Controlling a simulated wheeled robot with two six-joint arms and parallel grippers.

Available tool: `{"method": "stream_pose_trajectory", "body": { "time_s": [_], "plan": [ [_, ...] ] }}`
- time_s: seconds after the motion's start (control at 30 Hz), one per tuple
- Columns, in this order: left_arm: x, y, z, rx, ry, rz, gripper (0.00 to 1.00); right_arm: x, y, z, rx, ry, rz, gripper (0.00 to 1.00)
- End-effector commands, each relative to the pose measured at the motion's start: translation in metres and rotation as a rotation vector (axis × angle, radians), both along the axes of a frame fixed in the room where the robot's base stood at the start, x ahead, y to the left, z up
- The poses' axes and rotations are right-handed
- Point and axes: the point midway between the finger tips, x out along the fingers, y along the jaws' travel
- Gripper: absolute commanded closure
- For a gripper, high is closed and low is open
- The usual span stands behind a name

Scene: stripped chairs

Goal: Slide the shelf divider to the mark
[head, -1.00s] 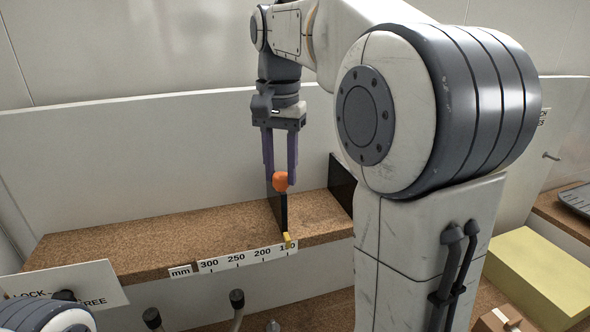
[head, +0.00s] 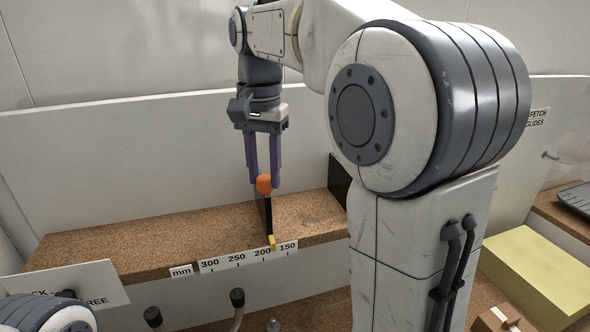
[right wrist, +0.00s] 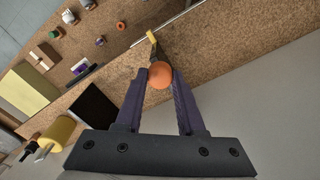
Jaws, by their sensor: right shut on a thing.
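The shelf divider (head: 268,215) is a thin dark upright plate on the brown shelf (head: 140,235), with an orange knob (head: 264,184) on top and a yellow pointer (head: 272,240) at its front foot. The pointer stands between 200 and 150 on the white mm scale (head: 237,257). I cannot make out a separate mark. My right gripper (head: 264,182) is shut on the orange knob, its purple fingers on either side. In the right wrist view the knob (right wrist: 160,75) sits between the fingertips and the yellow pointer (right wrist: 152,37) shows beyond. My left gripper is out of view.
A second dark panel (head: 338,182) stands on the shelf to the right, partly behind my right arm. A white sign (head: 70,285) is at lower left. Knobbed levers (head: 237,298) rise before the shelf. A yellow block (head: 540,270) lies right. The shelf left of the divider is clear.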

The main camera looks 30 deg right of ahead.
Motion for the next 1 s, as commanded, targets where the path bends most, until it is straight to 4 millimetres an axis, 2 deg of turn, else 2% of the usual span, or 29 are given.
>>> {"method": "stream_pose_trajectory", "body": {
  "time_s": [0.63,0.67,0.7,0.77,0.8,1.0],
  "plan": [
    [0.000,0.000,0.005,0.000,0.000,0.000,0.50,0.005,0.019,0.000,0.001,0.003,0.001,1.00],
    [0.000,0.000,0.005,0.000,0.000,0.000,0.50,0.005,0.019,-0.001,0.001,0.003,0.000,0.55],
    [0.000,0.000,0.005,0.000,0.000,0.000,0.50,0.005,0.019,-0.001,0.001,0.003,0.000,0.39],
    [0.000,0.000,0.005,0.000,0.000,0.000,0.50,0.005,0.019,-0.001,0.001,0.002,0.000,0.16],
    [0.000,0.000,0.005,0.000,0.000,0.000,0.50,0.005,0.019,-0.001,0.001,0.002,0.000,0.12],
    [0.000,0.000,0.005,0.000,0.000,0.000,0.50,0.005,0.018,0.000,0.000,0.001,0.000,0.12]
  ]
}}
